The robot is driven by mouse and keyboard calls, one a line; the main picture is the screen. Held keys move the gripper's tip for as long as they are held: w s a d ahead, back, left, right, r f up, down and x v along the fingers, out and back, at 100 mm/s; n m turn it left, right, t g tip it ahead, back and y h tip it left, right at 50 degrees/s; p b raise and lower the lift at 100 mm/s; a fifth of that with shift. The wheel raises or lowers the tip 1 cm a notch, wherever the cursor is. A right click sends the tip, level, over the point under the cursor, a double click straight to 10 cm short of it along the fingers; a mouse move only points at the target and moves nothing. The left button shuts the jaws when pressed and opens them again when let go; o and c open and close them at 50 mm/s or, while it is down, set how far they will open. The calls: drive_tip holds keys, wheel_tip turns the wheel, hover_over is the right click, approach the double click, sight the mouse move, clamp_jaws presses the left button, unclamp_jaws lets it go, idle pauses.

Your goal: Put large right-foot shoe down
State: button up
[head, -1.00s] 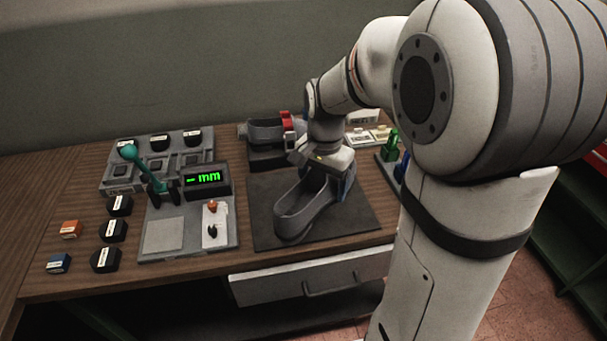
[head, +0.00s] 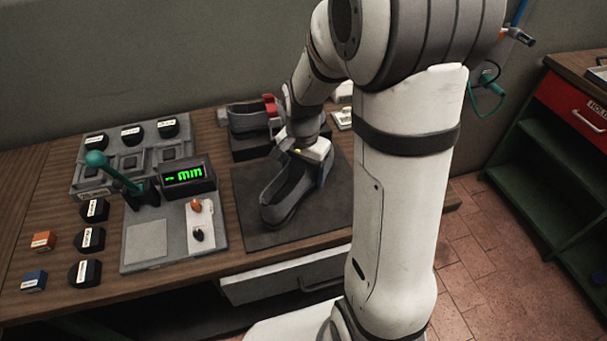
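A large grey open-topped shoe (head: 284,196) sits on a dark mat (head: 245,228) on the bench, its rounded near end toward the front left. It looks level and appears to rest on the mat. My gripper (head: 312,152) is at the shoe's far right end, low over it, beside a blue part there. Its fingertips are hidden, so I cannot tell whether it grips the shoe. Another grey shoe-like piece with a red part (head: 250,117) stands on a dark block behind the mat.
Left of the mat stands a grey plate with a green-knobbed lever (head: 97,160) and a display reading "- mm" (head: 187,176). A green shelf unit (head: 540,175) stands right.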

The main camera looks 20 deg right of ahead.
wheel_tip(320, 180, down, 2)
drive_tip(key=shift+f, duration=0.15)
drive_tip(key=o, duration=1.3)
